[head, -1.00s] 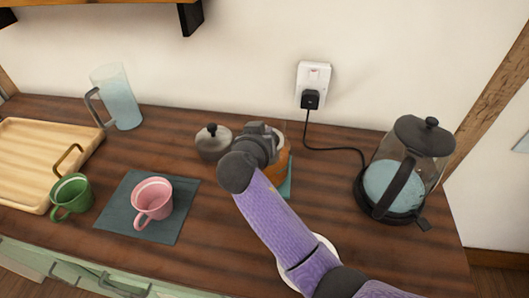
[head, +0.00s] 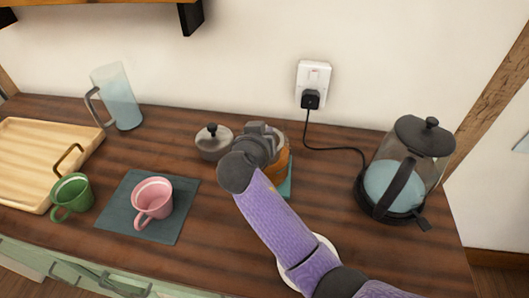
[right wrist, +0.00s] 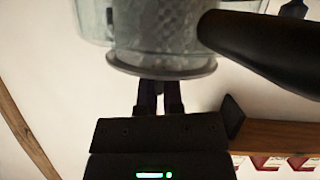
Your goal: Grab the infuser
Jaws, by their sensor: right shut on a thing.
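My right gripper (head: 268,136) is over a pot with an amber body (head: 283,163), which it mostly hides in the head view. In the right wrist view, the gripper's dark fingers (right wrist: 159,95) are shut at the rim of the mesh infuser (right wrist: 160,40). The mesh shows through clear glass, with a grey rim at the fingers. A thick black handle (right wrist: 265,50) is beside it. A grey lid with a black knob (head: 213,143) lies on the counter left of the pot. My left gripper is not in view.
A pink cup (head: 153,200) stands on a dark mat (head: 120,225). A green cup (head: 72,196) and a wooden tray (head: 30,150) are at left, with a glass jug (head: 118,100) behind. A kettle (head: 410,165) stands at right, its cord running to the wall socket (head: 313,80). A white saucer (head: 325,248) is partly under my arm.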

